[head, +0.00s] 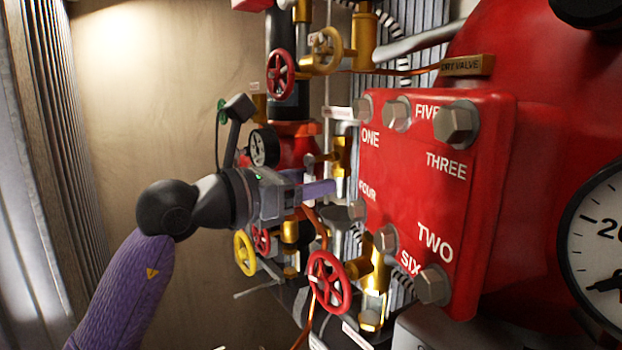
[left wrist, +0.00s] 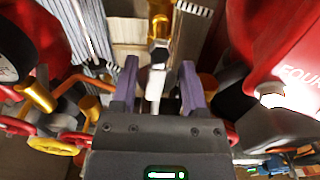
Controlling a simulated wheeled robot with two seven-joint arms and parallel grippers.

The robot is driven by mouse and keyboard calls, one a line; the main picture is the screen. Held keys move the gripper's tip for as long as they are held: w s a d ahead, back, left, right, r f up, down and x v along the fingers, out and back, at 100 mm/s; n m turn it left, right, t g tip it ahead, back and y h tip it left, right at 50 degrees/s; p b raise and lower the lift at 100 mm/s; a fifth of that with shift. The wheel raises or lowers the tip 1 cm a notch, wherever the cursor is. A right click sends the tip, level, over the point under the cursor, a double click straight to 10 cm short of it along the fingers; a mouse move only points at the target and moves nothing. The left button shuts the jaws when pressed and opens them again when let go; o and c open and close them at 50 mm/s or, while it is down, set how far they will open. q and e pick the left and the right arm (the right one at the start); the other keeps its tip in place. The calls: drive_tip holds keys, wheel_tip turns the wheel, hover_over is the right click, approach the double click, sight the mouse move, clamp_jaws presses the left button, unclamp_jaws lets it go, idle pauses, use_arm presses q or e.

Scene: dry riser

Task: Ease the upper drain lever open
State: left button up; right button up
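My left gripper (head: 322,188) reaches in from the left, its purple fingers pointing right towards a brass fitting (head: 341,157) beside the red plate. In the left wrist view the left gripper (left wrist: 160,75) is open, its two purple fingers well apart. A pale metal lever (left wrist: 154,88) shows in the gap between the fingers, with space on both sides. It runs from a dark nut under a brass fitting (left wrist: 160,20). I cannot tell how deep the lever sits between the fingers. In the head view the lever is not clear. My right gripper is not in view.
A red plate (head: 400,195) with big bolts stands close right of the gripper. Red (head: 329,282) and yellow (head: 245,253) handwheels sit below, and another red handwheel (head: 281,74) above. A small gauge (head: 264,148) is just behind the gripper.

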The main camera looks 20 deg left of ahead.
use_arm(q)
drive_tip(key=shift+w+d, duration=0.1)
drive_tip(key=shift+w, duration=0.1)
drive_tip(key=shift+c, duration=1.2)
drive_tip(key=shift+w+f, duration=0.15)
drive_tip(key=shift+w, duration=0.1)
drive_tip(key=shift+c, duration=1.1)
clamp_jaws()
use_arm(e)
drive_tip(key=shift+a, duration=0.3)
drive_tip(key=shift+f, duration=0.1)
use_arm(q)
drive_tip(key=shift+d+n, duration=0.1)
drive_tip(key=shift+n, duration=0.4)
drive_tip(key=o, duration=0.6)
unclamp_jaws()
drive_tip(key=shift+s, duration=0.2)
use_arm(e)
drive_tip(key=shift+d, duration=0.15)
